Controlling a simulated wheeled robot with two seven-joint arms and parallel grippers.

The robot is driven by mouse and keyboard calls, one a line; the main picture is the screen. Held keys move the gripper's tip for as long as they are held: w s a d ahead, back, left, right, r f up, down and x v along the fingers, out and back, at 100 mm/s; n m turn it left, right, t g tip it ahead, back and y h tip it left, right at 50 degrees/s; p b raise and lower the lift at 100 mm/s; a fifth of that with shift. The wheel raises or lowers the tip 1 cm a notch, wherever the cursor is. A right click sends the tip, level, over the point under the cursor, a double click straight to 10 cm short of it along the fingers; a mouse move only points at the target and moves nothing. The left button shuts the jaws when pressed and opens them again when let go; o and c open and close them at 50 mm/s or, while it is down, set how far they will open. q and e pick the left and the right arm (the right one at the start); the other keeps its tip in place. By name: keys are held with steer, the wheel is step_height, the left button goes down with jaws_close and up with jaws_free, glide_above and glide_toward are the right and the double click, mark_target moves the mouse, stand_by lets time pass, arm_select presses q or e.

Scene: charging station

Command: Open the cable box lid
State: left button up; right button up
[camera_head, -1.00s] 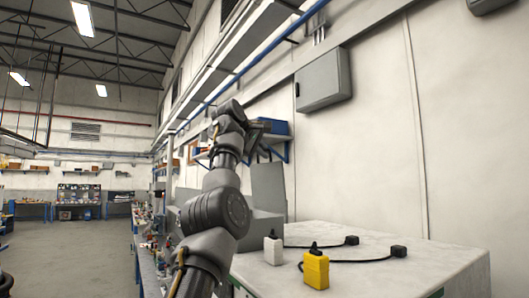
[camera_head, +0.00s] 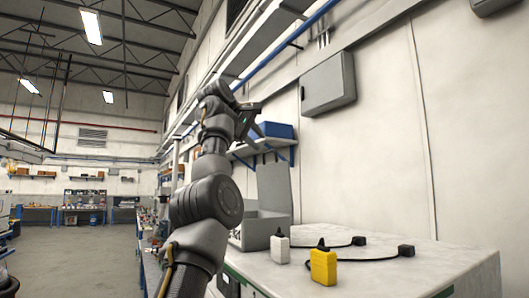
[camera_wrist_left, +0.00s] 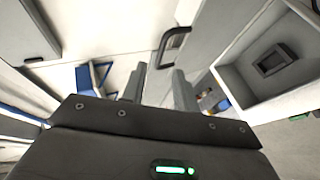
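The grey cable box (camera_head: 262,230) stands at the back left of the white bench, partly hidden behind my left arm. Its lid (camera_head: 274,186) stands upright, and the box is open at the top. In the left wrist view the open box (camera_wrist_left: 230,82) is at the right, with a dark square part inside. A dark handle (camera_wrist_left: 174,46) shows on a pale panel, beyond the fingertips. My left gripper (camera_head: 250,114) is raised above the lid, apart from it. In the left wrist view its two fingers (camera_wrist_left: 159,78) are apart with nothing between them. My right gripper is not in view.
A white plug block (camera_head: 280,248) and a yellow one (camera_head: 323,266) stand on the bench (camera_head: 420,275), with black cables and connectors behind them. A grey wall cabinet (camera_head: 328,84) and a shelf with a blue bin (camera_head: 275,130) are above. The bench's right side is clear.

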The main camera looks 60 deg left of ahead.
arm_select(q)
steer(key=shift+v, duration=1.5)
